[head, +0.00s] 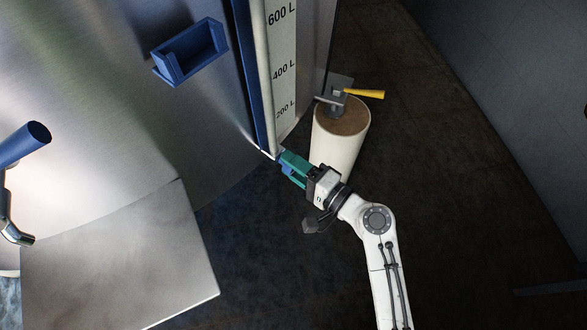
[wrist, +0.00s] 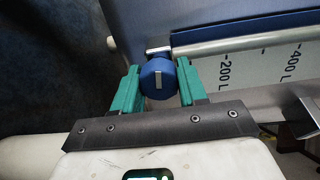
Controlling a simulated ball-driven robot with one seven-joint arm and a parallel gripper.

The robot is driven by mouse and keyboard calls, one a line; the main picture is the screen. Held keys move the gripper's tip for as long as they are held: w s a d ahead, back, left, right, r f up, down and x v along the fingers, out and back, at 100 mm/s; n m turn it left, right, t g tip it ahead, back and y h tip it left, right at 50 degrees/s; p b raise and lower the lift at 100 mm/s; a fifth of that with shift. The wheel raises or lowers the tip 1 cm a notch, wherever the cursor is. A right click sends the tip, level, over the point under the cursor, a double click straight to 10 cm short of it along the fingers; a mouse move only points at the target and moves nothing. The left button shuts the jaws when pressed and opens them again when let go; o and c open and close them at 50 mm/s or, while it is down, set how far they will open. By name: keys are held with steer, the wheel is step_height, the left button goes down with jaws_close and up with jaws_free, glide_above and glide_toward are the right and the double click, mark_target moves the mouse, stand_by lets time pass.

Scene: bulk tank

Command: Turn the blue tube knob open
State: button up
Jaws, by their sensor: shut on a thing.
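The blue tube knob (wrist: 157,77) is round, with a pale line across its face, and sits at the lower end of the level tube. My gripper (wrist: 157,88) has its two green fingers on either side of the knob and is shut on it. In the head view, my gripper (head: 287,163) reaches the foot of the tube, and a bit of blue shows by the fingers. The pale tube (head: 264,85) runs up the tank beside the scale (head: 284,60) marked 200 L, 400 L and 600 L. The pale line on the knob runs roughly upright in the wrist view.
A blue holder (head: 190,52) is fixed on the steel tank (head: 120,100). A cream cylinder (head: 341,140) with a yellow handle (head: 364,94) stands right beside my gripper. A metal plate (head: 120,260) lies at lower left, below a blue handle (head: 22,146). Dark floor is open at right.

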steer(key=shift+f+n+b, duration=0.1)
steer(key=shift+n+b, duration=0.6)
steer(key=shift+n, duration=0.3)
steer(key=o, duration=1)
steer(key=shift+o, duration=0.2)
steer(key=shift+s, duration=0.1)
steer(key=v, duration=1)
steer(key=shift+s+d, duration=0.2)
steer(key=shift+d, duration=0.1)
